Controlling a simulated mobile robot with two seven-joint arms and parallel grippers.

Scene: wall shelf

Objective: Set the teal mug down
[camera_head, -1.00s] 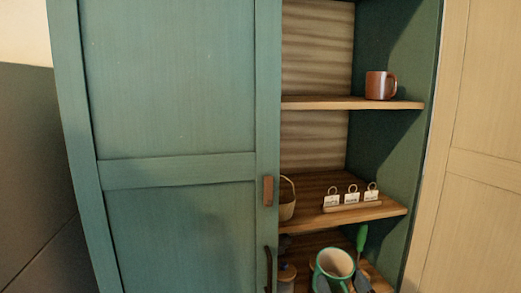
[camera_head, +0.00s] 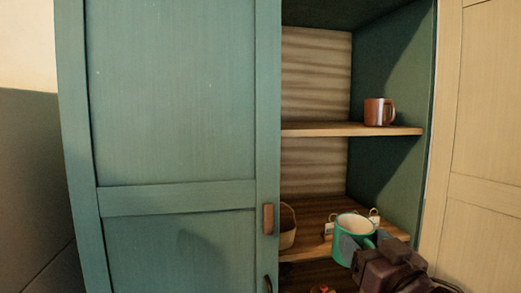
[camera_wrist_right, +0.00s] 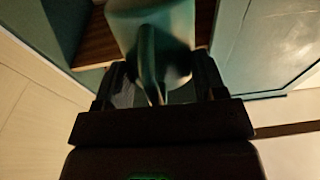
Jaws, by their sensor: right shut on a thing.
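I cannot tell whether the mug's base touches the shelf. My left gripper is not in view.
A brown mug (camera_head: 374,111) stands on the upper shelf (camera_head: 345,130). A wicker basket (camera_head: 287,226) sits at the left of the middle shelf, beside the closed teal door (camera_head: 170,120). A labelled hook rack (camera_head: 374,216) is behind the teal mug. The cabinet's right wall (camera_head: 410,75) bounds the opening.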

